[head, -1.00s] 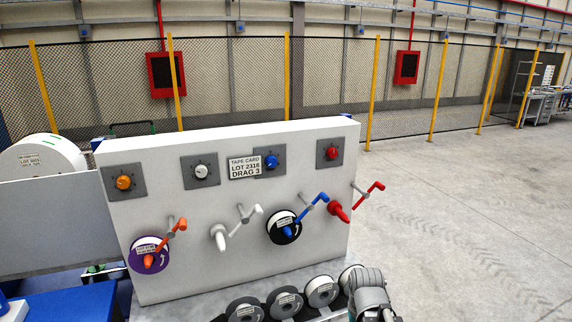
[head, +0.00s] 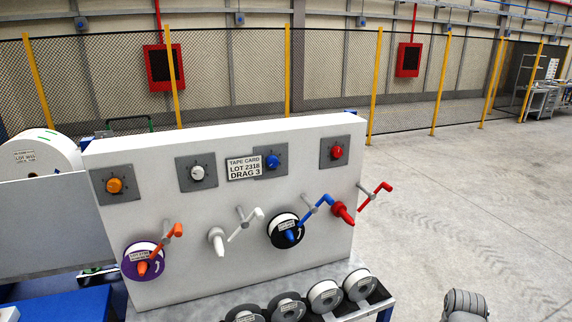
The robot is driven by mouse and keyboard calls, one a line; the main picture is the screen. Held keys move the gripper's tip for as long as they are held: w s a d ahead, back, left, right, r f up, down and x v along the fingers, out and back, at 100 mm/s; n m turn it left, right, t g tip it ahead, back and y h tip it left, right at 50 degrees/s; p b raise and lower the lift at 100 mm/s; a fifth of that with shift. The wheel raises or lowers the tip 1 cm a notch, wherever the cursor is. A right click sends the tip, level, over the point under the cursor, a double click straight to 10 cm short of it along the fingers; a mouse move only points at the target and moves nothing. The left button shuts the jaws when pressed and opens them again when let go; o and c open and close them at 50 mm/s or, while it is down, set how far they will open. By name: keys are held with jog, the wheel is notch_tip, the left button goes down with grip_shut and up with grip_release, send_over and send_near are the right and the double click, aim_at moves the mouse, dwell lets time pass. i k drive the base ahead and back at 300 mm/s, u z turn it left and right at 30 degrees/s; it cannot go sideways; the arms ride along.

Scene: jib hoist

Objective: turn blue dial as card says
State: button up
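The blue dial (head: 272,162) sits on a grey square plate at the top of a white panel (head: 200,270), right of centre. Its scale and setting are too small to read. The card (head: 243,168) is fixed just left of it and reads "TAPE CARD LOT 2316 DRAG 3". A grey rounded part, apparently of my arm, shows at the bottom right edge, clear of the panel. My gripper's fingers are not seen.
Orange (head: 114,185), white (head: 198,172) and red (head: 338,152) dials share the row. Below, spindles and cranks stick out towards me; purple (head: 143,261) and black (head: 284,231) reels hang there. Several reels stand in a rack (head: 384,303) at the front. Floor at right is clear.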

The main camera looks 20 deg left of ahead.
aim_at(272, 161)
jog(key=z, duration=0.05)
jog(key=k, duration=1.25)
jog(key=u, duration=0.95)
jog(key=i, duration=1)
jog(key=z, duration=0.05)
